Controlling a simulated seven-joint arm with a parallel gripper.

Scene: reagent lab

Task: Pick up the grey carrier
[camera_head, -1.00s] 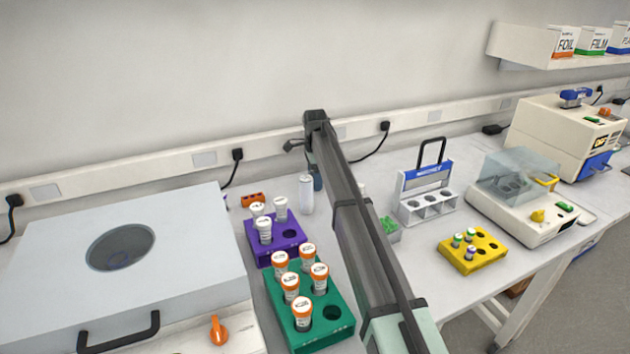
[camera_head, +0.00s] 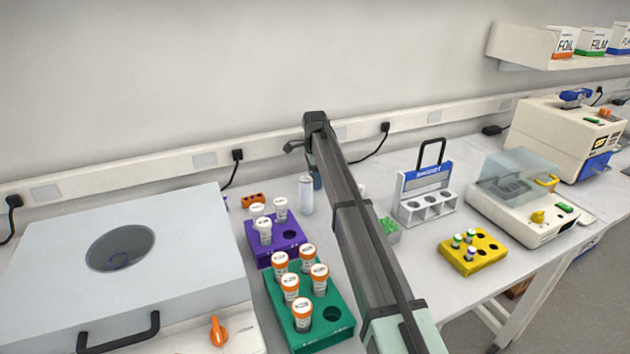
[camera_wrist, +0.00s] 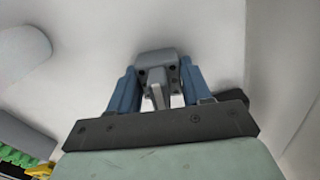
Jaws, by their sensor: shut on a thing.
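The grey carrier (camera_wrist: 153,62) shows in the wrist view as a small grey block with dark holes and an upright middle grip. My gripper (camera_wrist: 157,95) has its two blue fingers closed on either side of this grip. In the head view my arm hides the carrier, and only a bit of a blue finger (camera_head: 317,179) shows at its left edge. I cannot tell whether the carrier touches the bench.
A pale can (camera_head: 306,195) stands close left of my gripper. Purple (camera_head: 283,258) and green (camera_head: 330,332) racks with capped tubes lie left of my arm. Right are a green box (camera_head: 391,233), a white handled rack (camera_head: 411,212) and a yellow rack (camera_head: 470,265).

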